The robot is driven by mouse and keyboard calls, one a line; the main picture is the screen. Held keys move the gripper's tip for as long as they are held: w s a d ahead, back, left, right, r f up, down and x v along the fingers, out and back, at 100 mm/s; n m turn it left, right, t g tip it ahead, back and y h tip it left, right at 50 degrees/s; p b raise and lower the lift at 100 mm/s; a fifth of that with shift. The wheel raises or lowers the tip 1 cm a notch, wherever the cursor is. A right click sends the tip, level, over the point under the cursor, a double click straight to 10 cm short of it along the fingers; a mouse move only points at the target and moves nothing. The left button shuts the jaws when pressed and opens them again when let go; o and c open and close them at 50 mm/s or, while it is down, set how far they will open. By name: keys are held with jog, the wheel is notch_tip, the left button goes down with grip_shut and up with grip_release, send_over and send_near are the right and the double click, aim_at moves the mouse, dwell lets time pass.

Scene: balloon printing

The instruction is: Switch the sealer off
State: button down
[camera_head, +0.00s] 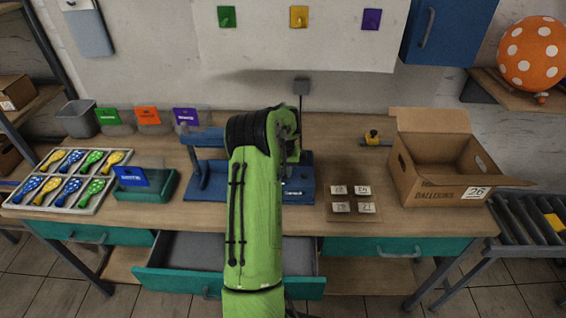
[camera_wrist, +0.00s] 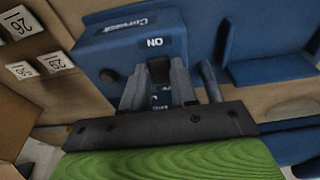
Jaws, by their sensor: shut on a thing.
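The blue sealer (camera_head: 306,192) stands on the workbench, mostly hidden by my green arm in the head view. In the wrist view its blue switch box (camera_wrist: 115,62) fills the upper middle, with a white "ON" label (camera_wrist: 154,42). My gripper (camera_wrist: 158,78) is at the switch, its two grey fingers closed on a dark switch lever (camera_wrist: 158,66) just below that label. A second label between the fingers is partly hidden and I cannot read it fully. A round dark knob sits left of the fingers. In the head view my gripper is hidden behind the arm.
An open cardboard box (camera_head: 425,181) stands at the right of the bench. Several numbered cards (camera_head: 340,207) lie between it and the sealer. A tray of balloons (camera_head: 98,200) and a green bin (camera_head: 160,193) are at the left. A front drawer (camera_head: 160,281) is pulled open under my arm.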

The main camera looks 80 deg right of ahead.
aim_at(283, 181)
jog(key=shift+d+r+y+p, duration=0.15)
jog(key=shift+r+y+p, duration=0.2)
jog(key=shift+p, duration=0.4)
jog(key=shift+f+y, duration=0.25)
jog(key=c, duration=0.9)
grip_release()
jog(key=r, duration=0.5)
jog(key=a+r, duration=0.1)
jog(key=r, duration=0.4)
jog(key=r+p, duration=0.1)
jog(key=r, duration=0.4)
jog(key=shift+s+a+r, duration=0.15)
jog(key=shift+a+r, duration=0.15)
jog(key=shift+r, duration=0.05)
